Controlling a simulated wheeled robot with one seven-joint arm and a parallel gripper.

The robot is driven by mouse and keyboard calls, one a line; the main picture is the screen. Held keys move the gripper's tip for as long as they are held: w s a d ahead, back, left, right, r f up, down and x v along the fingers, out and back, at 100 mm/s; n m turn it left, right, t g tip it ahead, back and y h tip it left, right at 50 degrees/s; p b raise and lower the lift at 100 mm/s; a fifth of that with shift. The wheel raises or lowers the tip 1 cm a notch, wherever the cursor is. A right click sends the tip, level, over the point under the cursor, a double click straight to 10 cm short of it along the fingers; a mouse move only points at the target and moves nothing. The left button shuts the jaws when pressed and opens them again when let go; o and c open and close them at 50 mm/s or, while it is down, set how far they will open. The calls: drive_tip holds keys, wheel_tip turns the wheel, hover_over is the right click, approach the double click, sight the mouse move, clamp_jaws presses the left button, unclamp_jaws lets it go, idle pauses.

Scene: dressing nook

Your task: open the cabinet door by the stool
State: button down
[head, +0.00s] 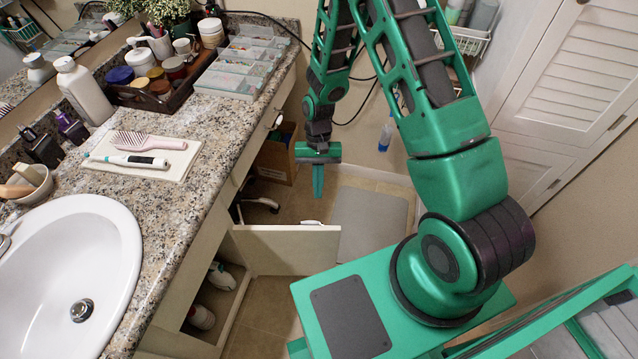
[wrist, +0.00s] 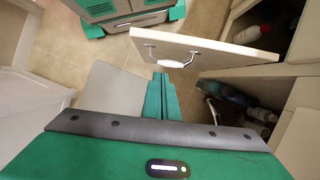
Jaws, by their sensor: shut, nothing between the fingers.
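The cream cabinet door (head: 285,250) stands swung out from the vanity, roughly square to its front, so the cabinet is open. In the wrist view the door (wrist: 225,50) shows edge-up with its pale handle (wrist: 172,63) on the near face. The handle also shows in the head view (head: 314,223). My gripper (head: 318,194) is shut and empty, fingers pointing down, on the handle side of the door. In the wrist view the fingertips (wrist: 160,77) appear just short of the handle; I cannot tell whether they touch. Part of the stool's dark wheeled base (head: 260,203) shows under the counter.
Bottles (head: 201,317) stand inside the open cabinet. A granite counter (head: 205,175) with a sink (head: 70,270) runs along the left. A grey mat (head: 370,222) lies on the tiled floor beyond the door. White louvred doors (head: 570,75) stand at the right.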

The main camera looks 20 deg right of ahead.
hover_over(318, 222)
drive_tip(key=w, duration=0.2)
wheel_tip(318, 222, down, 6)
drive_tip(key=shift+s+r, duration=0.15)
drive_tip(key=shift+s, duration=0.35)
drive_tip(key=shift+s+r, duration=0.15)
drive_tip(key=shift+s, duration=0.35)
drive_tip(key=shift+s+a, duration=0.2)
drive_tip(key=shift+s, duration=0.35)
